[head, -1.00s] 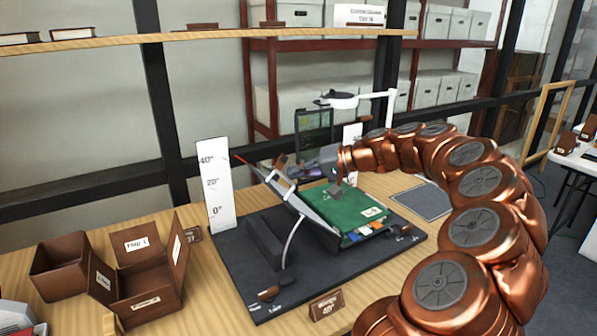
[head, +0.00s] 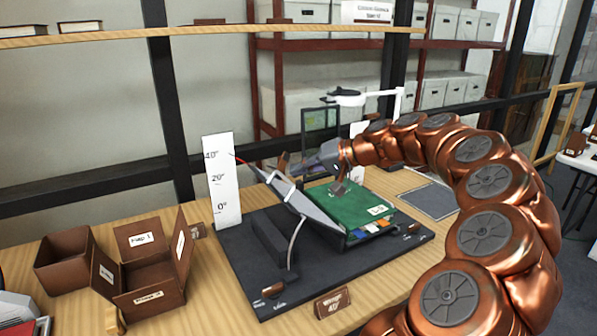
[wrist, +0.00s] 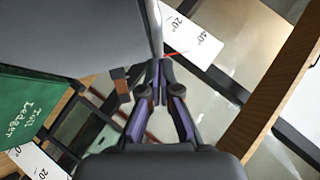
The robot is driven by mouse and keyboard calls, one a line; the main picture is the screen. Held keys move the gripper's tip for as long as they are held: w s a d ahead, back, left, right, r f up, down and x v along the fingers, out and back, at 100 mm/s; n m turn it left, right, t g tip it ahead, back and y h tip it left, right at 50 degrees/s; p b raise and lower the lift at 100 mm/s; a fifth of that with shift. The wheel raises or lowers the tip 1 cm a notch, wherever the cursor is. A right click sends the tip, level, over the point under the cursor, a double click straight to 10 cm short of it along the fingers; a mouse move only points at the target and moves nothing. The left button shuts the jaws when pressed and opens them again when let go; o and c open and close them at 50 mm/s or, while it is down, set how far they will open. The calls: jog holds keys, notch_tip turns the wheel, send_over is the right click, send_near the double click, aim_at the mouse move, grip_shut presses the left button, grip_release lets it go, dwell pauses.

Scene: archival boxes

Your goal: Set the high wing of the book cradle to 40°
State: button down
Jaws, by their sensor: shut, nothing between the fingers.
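The book cradle (head: 330,262) is a dark base on the table. Its raised wing (head: 312,204) slopes up to the left, and a red pointer (head: 241,159) at its top points near the 40° mark of the white scale (head: 221,190). A green ledger (head: 352,206) lies on the cradle's right side. My gripper (head: 312,164) is at the upper edge of the raised wing. In the wrist view my gripper (wrist: 159,66) is shut and empty, its fingertips close by the grey wing (wrist: 70,35) and the pointer (wrist: 173,53). I cannot tell whether they touch it.
A small sign (head: 333,303) reading 40° stands in front. A brown-handled lever (head: 272,290) is at the base's front left. Open brown boxes (head: 150,285) stand at left. A lamp (head: 345,97) and a dark screen (head: 320,130) are behind. A grey mat (head: 430,198) lies at right.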

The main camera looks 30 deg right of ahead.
jog(key=w+d+r+v, duration=0.1)
jog(key=v, duration=1.1)
jog(key=shift+d+b, duration=0.2)
jog(key=shift+b, duration=0.2)
jog(key=shift+w, duration=0.1)
